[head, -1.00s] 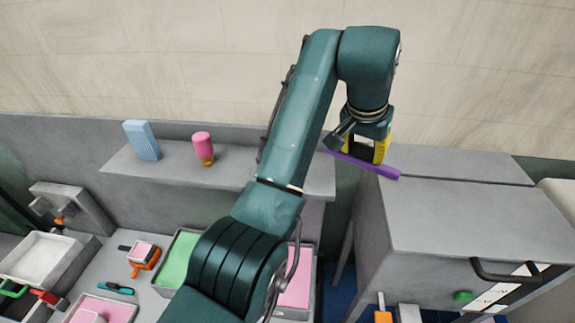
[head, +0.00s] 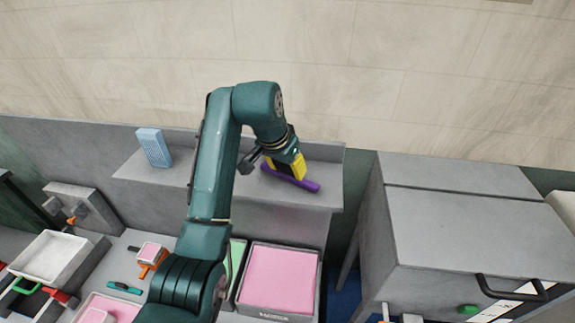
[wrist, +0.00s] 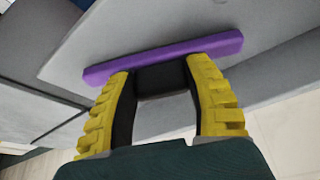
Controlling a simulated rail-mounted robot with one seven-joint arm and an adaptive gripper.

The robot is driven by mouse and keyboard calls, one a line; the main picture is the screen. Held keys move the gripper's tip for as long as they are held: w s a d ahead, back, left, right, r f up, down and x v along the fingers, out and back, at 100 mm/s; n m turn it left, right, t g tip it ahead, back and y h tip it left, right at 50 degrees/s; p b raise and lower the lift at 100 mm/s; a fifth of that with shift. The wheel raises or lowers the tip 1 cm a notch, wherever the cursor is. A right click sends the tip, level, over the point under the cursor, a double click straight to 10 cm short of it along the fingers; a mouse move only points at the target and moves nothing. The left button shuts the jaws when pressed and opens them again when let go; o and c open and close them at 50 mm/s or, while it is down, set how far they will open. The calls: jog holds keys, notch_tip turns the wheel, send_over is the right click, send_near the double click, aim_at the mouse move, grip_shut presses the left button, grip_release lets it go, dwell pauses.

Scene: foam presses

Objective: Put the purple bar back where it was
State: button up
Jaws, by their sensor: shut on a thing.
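The purple bar (head: 292,178) is between the yellow fingers of my gripper (head: 284,166) in the head view, over the right part of the grey shelf (head: 324,168). In the wrist view the purple bar (wrist: 165,58) lies across the tips of my gripper (wrist: 160,75), sticking out on both sides. My gripper is shut on it. I cannot tell whether the bar touches the shelf or hangs just above it.
A light blue block (head: 154,147) stands on the shelf's left part. Trays with pink foam (head: 279,279) lie below the shelf. A large grey press (head: 460,215) with a dark handle (head: 512,289) stands to the right, past a gap.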

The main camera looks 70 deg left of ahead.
jog(key=shift+f, duration=0.1)
jog(key=o, duration=1.2)
jog(key=shift+f, duration=0.1)
jog(key=shift+c, duration=0.2)
jog(key=v, duration=1.2)
